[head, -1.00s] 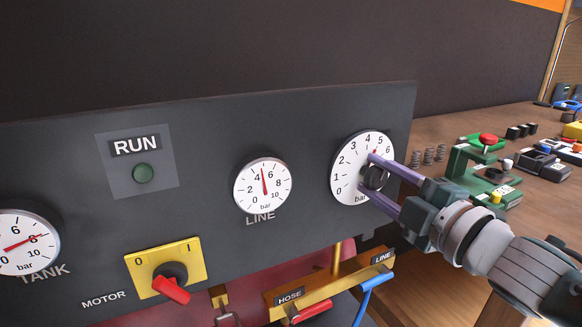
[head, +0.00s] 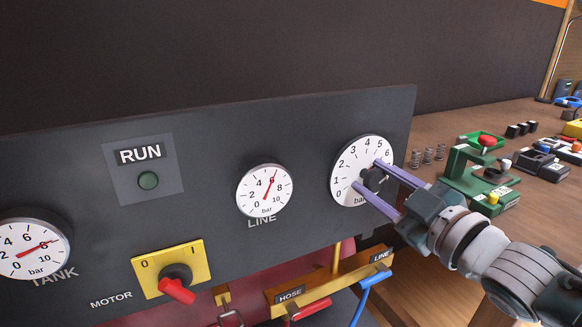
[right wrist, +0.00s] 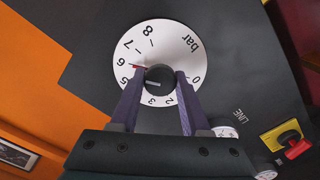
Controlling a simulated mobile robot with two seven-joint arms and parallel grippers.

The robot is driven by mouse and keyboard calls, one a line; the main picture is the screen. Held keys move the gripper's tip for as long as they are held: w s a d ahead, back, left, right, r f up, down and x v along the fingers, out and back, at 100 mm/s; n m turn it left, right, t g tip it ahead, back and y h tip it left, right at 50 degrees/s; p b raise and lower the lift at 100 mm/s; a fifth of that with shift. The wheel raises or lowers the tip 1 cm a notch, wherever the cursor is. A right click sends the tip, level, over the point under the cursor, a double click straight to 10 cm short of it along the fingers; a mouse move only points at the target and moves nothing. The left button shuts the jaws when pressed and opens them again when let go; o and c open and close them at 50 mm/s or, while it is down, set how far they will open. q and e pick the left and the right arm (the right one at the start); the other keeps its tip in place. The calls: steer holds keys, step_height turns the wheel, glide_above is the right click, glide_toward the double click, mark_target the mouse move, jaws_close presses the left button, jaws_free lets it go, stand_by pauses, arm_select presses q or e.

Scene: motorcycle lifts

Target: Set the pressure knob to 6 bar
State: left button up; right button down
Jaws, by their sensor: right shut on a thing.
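The pressure knob (head: 371,180) is black and sits in the middle of a white dial (head: 349,165) on the right of the dark panel. My right gripper (head: 369,174) is shut on the knob, a finger on each side. In the right wrist view the knob (right wrist: 160,78) shows between the purple fingers (right wrist: 157,88), and its red mark (right wrist: 138,67) points at or very near 6. The LINE gauge (head: 264,190) has its red needle at about 6. My left gripper is not in view.
The TANK gauge (head: 32,249) reads about 8. A yellow motor switch (head: 150,277) with a red handle and a RUN lamp (head: 148,180) are on the panel's left. HOSE and LINE valves (head: 330,285) lie below. A wooden bench (head: 450,140) with parts stands at right.

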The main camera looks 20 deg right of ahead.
stand_by(0.4)
steer(key=shift+c, duration=1.9)
jaws_free()
steer(key=shift+s, duration=0.1)
steer(key=s, duration=0.9)
steer(key=shift+s+d+p, duration=0.3)
steer(key=shift+s+d, duration=0.05)
steer(key=shift+d, duration=0.05)
